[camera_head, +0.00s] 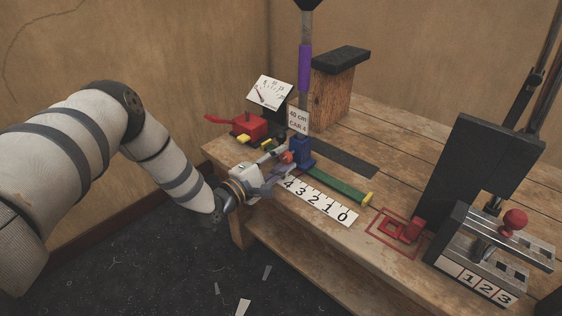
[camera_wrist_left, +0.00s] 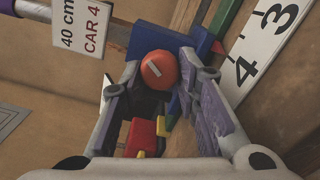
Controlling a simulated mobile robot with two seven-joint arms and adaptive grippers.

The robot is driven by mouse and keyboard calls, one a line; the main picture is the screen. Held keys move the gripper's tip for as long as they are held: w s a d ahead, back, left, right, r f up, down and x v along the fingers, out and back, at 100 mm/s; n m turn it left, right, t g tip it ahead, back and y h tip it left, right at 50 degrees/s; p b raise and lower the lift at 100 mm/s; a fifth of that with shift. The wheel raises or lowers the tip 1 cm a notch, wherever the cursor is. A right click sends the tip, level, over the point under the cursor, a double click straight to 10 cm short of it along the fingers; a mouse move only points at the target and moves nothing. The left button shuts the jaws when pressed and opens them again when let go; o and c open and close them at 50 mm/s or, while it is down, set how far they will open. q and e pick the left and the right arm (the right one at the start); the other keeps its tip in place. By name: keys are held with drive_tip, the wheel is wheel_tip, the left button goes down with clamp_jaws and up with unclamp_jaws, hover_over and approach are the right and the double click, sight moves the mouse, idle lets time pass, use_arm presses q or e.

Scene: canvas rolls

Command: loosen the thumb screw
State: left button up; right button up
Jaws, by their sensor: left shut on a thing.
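The thumb screw (camera_head: 287,157) is an orange-red round knob on the near side of the blue carriage (camera_head: 302,153). In the left wrist view the knob (camera_wrist_left: 159,71) shows a short pale mark on its face. My left gripper (camera_head: 281,163) reaches it from the left. In the wrist view the two purple-grey fingers (camera_wrist_left: 172,84) stand on either side of the knob, shut on it. The carriage carries a purple-sleeved post (camera_head: 304,65) and a sign (camera_head: 298,120) reading "40 cm CAR 4". My right gripper is not in view.
A green rail (camera_head: 337,187) runs beside a number strip (camera_head: 318,202). A red clamp (camera_head: 247,125) and a dial card (camera_head: 270,91) stand behind my gripper. A wooden block (camera_head: 333,92) is farther back. A dark panel and numbered fixture (camera_head: 487,288) stand at right.

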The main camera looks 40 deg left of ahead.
use_arm(q)
drive_tip(key=shift+f+n+b, duration=0.1)
drive_tip(key=shift+n+b, duration=0.25)
drive_tip(key=shift+n, duration=0.95)
drive_tip(key=o, duration=1.1)
drive_tip(key=shift+o, duration=0.2)
drive_tip(key=s+a, duration=0.1)
drive_tip(key=s, duration=1.1)
